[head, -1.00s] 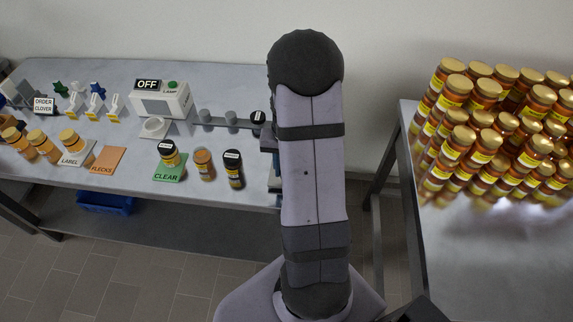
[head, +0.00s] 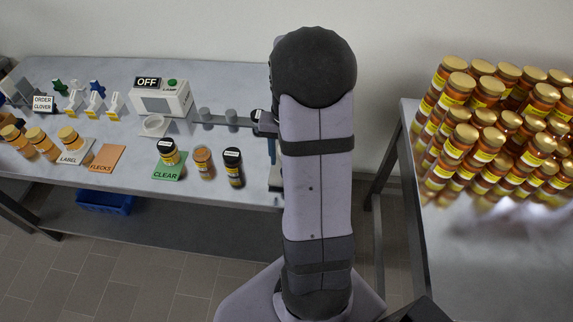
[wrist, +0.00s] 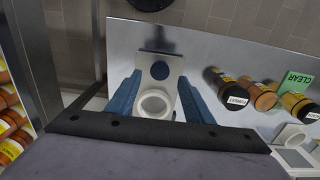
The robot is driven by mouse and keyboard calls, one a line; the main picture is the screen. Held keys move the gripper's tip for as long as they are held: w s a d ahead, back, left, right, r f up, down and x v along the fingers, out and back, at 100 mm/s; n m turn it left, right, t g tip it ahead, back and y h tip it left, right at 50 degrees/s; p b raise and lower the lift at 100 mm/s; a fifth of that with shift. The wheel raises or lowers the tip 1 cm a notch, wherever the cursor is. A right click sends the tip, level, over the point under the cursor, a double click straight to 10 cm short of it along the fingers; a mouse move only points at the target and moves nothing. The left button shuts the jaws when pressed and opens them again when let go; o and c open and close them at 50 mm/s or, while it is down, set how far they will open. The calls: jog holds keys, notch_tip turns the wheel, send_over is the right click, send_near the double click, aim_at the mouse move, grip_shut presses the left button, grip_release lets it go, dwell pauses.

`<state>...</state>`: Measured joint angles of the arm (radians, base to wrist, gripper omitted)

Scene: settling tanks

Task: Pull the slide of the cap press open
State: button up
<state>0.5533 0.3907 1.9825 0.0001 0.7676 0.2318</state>
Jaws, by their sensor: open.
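In the wrist view a white fitting, seemingly the cap press (wrist: 174,61), stands on the grey bench. It has a dark blue round spot on its plate and a white ring (wrist: 141,104) nearer my palm. Which part is the slide I cannot tell for sure. My gripper (wrist: 160,77) is open, with one blue finger on each side of the fitting and nothing clamped between them. Whether the fingers touch it is unclear. In the head view my arm hides the press and most of the gripper.
A dark-lidded jar (head: 234,170), an amber jar (head: 204,164) and a jar on the green CLEAR mat (head: 172,173) stand left of my arm. A rail with grey posts (head: 231,117) and the lamp box (head: 173,101) are behind. Stacked jars (head: 490,135) fill the right table.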

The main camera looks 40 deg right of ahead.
jog(key=shift+r, duration=1.3)
jog(key=shift+w+d+n, duration=0.1)
jog(key=shift+w+n, duration=0.1)
jog(key=shift+n, duration=0.2)
jog(key=s+a+f+n+g, duration=0.15)
jog(key=s+a+f, duration=0.25)
jog(key=s+a, duration=0.4)
jog(key=s+a+r+n+t, duration=0.1)
jog(key=a+n, duration=0.5)
jog(key=a, duration=0.6)
notch_tip(320, 180, up, 2)
jog(key=shift+s+r+n, duration=0.2)
jog(key=shift+s+n, duration=0.15)
jog(key=shift+s, duration=0.55)
jog(key=shift+a+f+t+b, duration=0.1)
jog(key=shift+t+b, duration=0.15)
jog(key=shift+b, duration=0.05)
